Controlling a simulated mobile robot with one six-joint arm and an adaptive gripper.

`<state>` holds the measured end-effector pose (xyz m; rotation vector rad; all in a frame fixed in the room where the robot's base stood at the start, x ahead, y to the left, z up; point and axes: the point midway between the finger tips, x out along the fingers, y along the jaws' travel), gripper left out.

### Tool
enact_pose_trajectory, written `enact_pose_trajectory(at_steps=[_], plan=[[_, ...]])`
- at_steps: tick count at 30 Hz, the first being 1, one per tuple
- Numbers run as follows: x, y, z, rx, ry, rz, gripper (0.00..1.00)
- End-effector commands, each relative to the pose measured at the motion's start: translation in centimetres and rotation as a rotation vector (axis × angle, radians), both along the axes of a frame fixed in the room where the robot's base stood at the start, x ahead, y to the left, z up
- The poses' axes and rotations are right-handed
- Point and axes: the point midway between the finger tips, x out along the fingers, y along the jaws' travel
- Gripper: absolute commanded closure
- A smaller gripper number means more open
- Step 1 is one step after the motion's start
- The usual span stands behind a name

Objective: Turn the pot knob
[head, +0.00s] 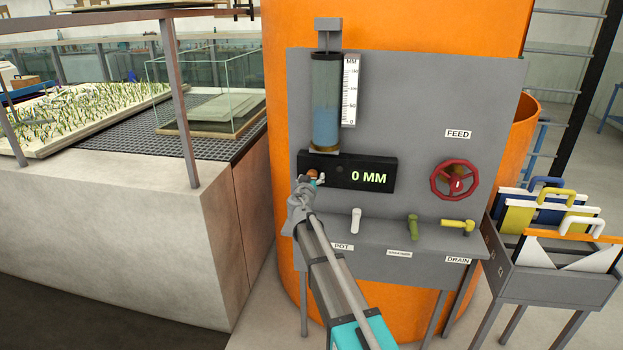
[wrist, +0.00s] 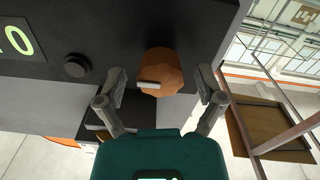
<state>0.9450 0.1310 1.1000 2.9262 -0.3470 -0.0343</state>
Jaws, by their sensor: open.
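An orange-brown faceted knob with a pale pointer bar (wrist: 160,72) is on the black display box. It shows small and partly covered in the head view (head: 311,174), at the box's left end. My gripper (wrist: 161,84) is open, one finger on each side of the knob. Whether either finger touches it I cannot tell. In the head view my gripper (head: 315,181) is in front of the box's left end. The display box (head: 340,164) reads 0 MM. A POT label (head: 342,247) is on the ledge below a white lever (head: 356,221).
A small black button (wrist: 76,66) is beside the knob. The grey panel carries a blue-filled gauge tube (head: 326,110), a red FEED wheel (head: 455,180), a green lever (head: 412,227) and a yellow DRAIN lever (head: 458,226). A grey rack (head: 545,283) stands at right.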

Motion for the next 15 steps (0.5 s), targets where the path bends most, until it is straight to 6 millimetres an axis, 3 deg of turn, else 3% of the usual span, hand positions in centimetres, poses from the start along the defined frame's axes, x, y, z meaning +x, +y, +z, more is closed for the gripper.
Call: enact_pose_trajectory(at_steps=[2,15], plan=[[-0.01,0.0,0.0,0.0,0.0,0.0,0.14],[-0.01,-0.01,0.0,0.0,0.0,0.0,0.94]])
